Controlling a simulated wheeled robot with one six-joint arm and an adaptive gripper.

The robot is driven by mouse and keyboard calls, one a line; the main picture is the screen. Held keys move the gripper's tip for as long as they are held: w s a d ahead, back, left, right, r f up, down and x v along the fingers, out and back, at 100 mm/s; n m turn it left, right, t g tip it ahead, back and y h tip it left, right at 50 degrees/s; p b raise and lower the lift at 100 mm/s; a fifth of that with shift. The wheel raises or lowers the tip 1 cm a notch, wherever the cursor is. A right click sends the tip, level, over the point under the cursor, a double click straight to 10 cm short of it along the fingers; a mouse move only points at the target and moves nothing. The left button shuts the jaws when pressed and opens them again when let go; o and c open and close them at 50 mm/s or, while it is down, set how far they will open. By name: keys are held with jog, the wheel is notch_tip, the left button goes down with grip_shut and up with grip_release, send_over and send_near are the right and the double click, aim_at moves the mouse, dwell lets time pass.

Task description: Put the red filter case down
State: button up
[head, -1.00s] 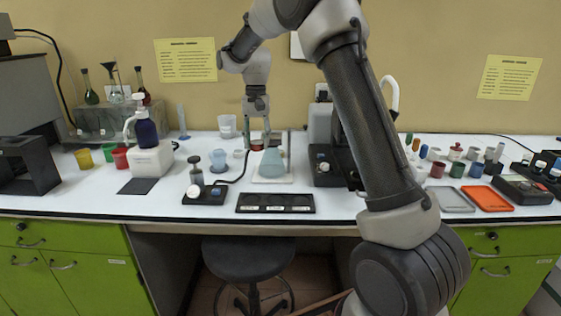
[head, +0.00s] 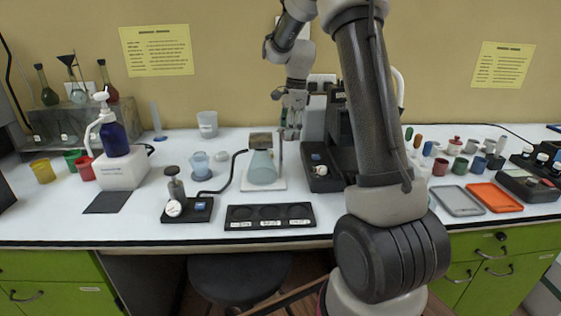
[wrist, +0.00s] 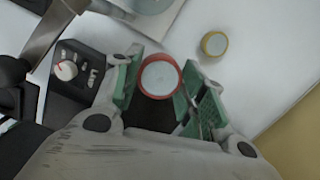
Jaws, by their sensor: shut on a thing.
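The red filter case (wrist: 160,78), a round red rim with a pale grey centre, sits between the green-padded fingers of my gripper (wrist: 157,92) in the wrist view. My gripper is shut on it. In the head view my gripper (head: 291,131) hangs low over the back of the white bench, between the flask on its stand and the black instrument. The case cannot be made out in the head view. Whether its underside touches the bench cannot be told.
The lamp box with a knob (wrist: 66,70) lies left of the fingers in the wrist view. A small yellow-rimmed round piece (wrist: 214,43) is to the right. The flask (head: 263,166) and black instrument (head: 325,172) flank the gripper closely. White bench shows right of the yellow piece.

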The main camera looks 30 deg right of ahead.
send_over(290, 168)
jog(key=shift+m, duration=0.3)
jog(key=f, duration=0.7)
jog(key=shift+d, duration=0.2)
jog(key=shift+f, duration=2)
jog(key=shift+f, duration=0.15)
jog(key=o, duration=0.9)
jog(key=shift+c, duration=0.2)
